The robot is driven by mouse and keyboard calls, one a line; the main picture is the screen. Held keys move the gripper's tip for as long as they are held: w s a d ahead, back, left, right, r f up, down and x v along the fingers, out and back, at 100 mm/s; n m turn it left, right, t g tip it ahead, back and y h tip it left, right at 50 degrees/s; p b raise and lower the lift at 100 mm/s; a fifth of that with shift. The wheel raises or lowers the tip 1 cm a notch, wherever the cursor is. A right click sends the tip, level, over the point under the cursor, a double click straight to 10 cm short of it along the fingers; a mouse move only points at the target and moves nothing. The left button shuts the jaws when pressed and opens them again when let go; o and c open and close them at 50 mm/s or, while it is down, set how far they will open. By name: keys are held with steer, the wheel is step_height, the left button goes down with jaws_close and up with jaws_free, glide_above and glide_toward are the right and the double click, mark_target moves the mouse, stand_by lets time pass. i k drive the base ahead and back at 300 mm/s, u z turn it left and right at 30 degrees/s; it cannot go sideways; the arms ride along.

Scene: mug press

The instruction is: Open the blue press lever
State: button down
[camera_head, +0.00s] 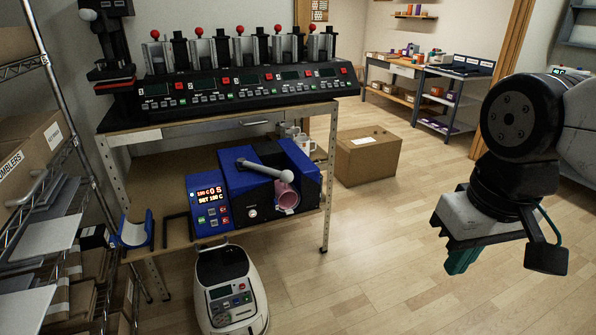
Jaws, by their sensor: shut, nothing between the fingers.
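The blue mug press (237,185) sits on the lower shelf of the workbench, with a lit control panel (209,206) on its left. Its grey lever (263,168) lies across the top, sloping slightly down to the right and ending in a rounded knob. A pink mug (285,197) is in the press below the knob; whether it is clamped tight I cannot tell. My gripper (461,261) hangs at the right over open floor, well away from the press. Its teal fingers are shut and empty.
A multi-station black press (250,88) with red knobs stands on the upper bench, above the blue press. A white-and-black machine (229,287) stands on the floor in front. A cardboard box (367,156) is behind right. Shelving is at left. The right-hand floor is clear.

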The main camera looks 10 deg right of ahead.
mark_target(286, 176)
steer(key=z, duration=0.25)
steer(key=i, duration=1.25)
steer(key=u, duration=0.15)
